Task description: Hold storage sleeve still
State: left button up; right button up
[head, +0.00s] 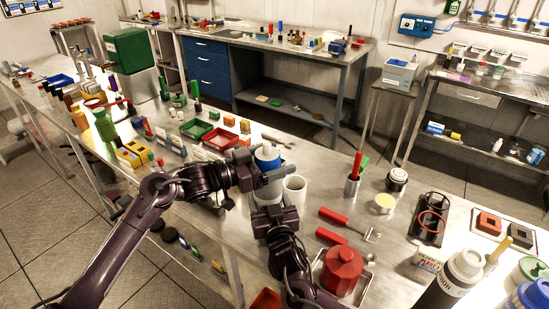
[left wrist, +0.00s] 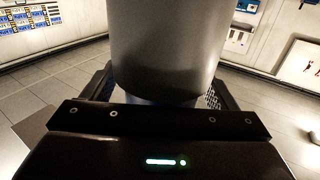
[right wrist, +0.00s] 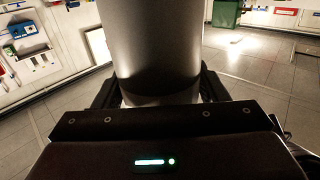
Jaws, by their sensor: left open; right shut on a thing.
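In the left wrist view a grey cylinder (left wrist: 165,50) rises in front of the palm. My right gripper (head: 271,207) is lower, shut on the sleeve. In the right wrist view a dark grey cylinder (right wrist: 155,50) fills the space before the palm. Its fingertips are hidden.
A white cup (head: 294,188) stands close to the right of the cylinder. Green (head: 196,128) and red (head: 220,139) trays are at the left. A steel cup with pens (head: 352,185) stands behind right.

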pick_arm(q)
jog(key=v, duration=1.2)
jog(key=shift+d, duration=0.1)
pick_arm(e)
jog(key=o, duration=1.3)
